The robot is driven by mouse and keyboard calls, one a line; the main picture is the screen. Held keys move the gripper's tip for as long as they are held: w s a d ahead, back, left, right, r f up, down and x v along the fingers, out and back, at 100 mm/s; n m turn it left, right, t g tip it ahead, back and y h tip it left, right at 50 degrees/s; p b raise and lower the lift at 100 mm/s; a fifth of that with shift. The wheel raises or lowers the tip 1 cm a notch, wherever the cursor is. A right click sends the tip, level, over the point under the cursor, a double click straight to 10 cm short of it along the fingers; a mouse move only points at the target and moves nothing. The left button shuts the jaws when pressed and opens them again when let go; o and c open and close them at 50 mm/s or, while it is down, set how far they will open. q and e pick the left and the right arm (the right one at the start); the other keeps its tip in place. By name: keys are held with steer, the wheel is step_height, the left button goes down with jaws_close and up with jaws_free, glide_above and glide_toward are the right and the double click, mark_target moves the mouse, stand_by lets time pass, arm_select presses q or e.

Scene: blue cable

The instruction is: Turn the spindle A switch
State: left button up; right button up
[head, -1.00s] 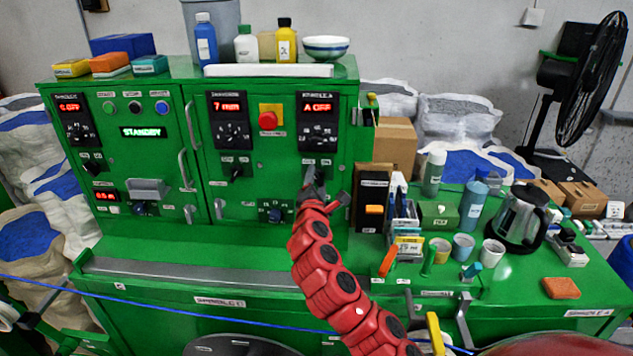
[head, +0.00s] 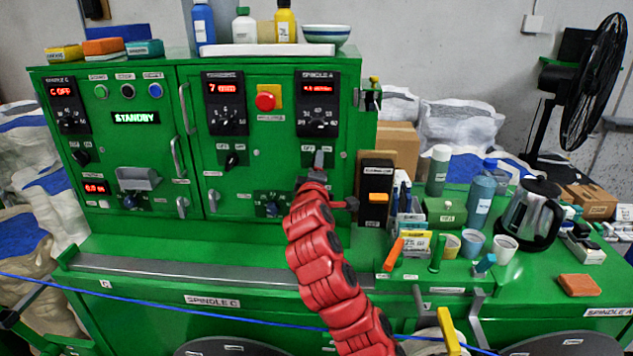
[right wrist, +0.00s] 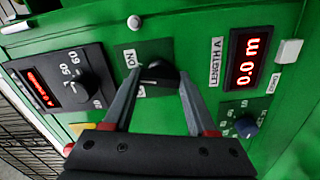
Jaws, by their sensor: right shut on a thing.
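The spindle A switch is a black knob (right wrist: 158,72) on a small plate with an ON label, in the right wrist view. My right gripper (right wrist: 160,82) is shut on this knob, one finger on each side. In the head view my red right arm reaches up to the cabinet, and the right gripper (head: 318,164) covers most of the switch. Above it is the black SPINDLE A panel (head: 317,120) with a dial and a lit red display (head: 318,89), whose text is too small to read surely. My left gripper is not in view.
A blue cable (head: 150,305) runs across the front. Right of my arm stand a black box (head: 376,180), cups and a kettle (head: 524,215).

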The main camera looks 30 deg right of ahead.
steer(key=shift+m+b, duration=1.8)
steer(key=shift+b, duration=0.05)
steer(key=o, duration=1.4)
steer(key=shift+c, duration=0.2)
steer(key=shift+a, duration=0.1)
